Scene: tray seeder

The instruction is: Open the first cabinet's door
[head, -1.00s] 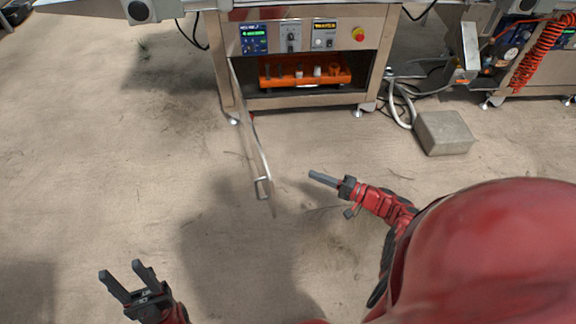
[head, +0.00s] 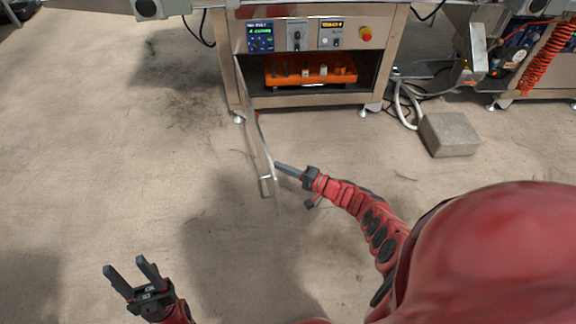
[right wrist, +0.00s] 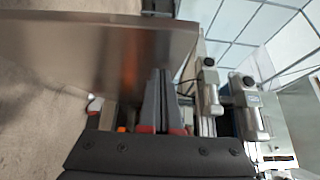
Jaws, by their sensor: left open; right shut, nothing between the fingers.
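The first cabinet (head: 310,102) stands at the top middle of the head view. Its door (head: 254,135) is swung out toward me, seen nearly edge-on, with a handle (head: 265,187) near its free end. My right gripper (head: 277,166) is shut and empty, its tips at the inner side of the door near the free end; I cannot tell whether they touch. In the right wrist view the door panel (right wrist: 90,50) fills the upper left, close beside the shut fingers (right wrist: 160,100). My left gripper (head: 130,270) is open and empty at the lower left, far from the door.
An orange tray (head: 320,72) holding several small items sits inside the cabinet. A control panel (head: 308,36) with a red knob is above the opening. A grey block (head: 449,134) lies on the floor to the right. The sandy floor left of the door is clear.

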